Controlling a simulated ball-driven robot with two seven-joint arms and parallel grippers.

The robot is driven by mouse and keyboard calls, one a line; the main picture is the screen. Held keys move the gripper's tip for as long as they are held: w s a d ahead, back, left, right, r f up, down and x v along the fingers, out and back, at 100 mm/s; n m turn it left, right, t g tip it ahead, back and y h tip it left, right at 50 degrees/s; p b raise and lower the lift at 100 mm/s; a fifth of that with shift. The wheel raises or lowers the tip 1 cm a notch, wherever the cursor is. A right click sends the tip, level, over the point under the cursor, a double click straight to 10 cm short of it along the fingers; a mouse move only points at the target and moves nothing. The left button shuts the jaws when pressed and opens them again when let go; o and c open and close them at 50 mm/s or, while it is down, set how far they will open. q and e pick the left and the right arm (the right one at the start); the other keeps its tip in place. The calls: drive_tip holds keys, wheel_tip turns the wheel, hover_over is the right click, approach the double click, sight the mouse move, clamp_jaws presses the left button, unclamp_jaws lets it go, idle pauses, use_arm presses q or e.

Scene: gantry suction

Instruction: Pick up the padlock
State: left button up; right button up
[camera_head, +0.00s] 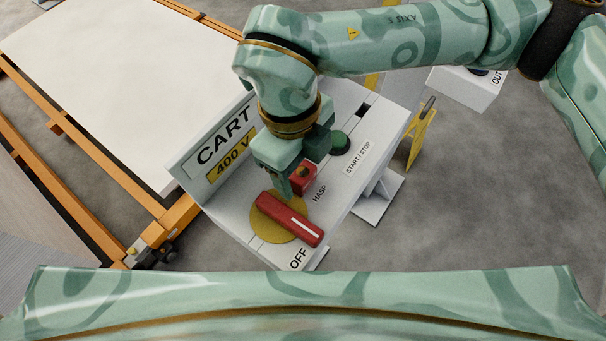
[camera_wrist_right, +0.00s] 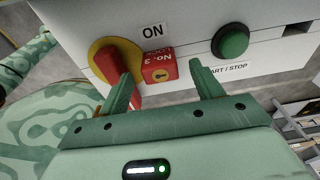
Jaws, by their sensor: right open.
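The padlock is a red block marked "No. 3" with a brass keyhole face. In the head view the padlock (camera_head: 304,178) sits on the white control box beside the HASP label, partly covered by my right gripper (camera_head: 294,170). In the wrist view the padlock (camera_wrist_right: 160,68) shows just beyond and between the two fingertips. My right gripper (camera_wrist_right: 163,80) is open, with one finger on each side of the padlock. The left finger overlaps the red switch handle in that view; contact cannot be told. My left gripper is not in view.
A red rotary handle (camera_head: 290,219) on a yellow disc lies close to the padlock, its striped end near OFF. A green START/STOP button (camera_head: 340,142) is on the other side. The CART 400 V panel (camera_head: 216,151) rises at left, by a white-topped orange cart (camera_head: 100,70).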

wheel_tip(320, 180, down, 2)
drive_tip(key=shift+d+f, duration=0.1)
drive_tip(key=c, duration=1.1)
drive_tip(key=shift+c, duration=0.2)
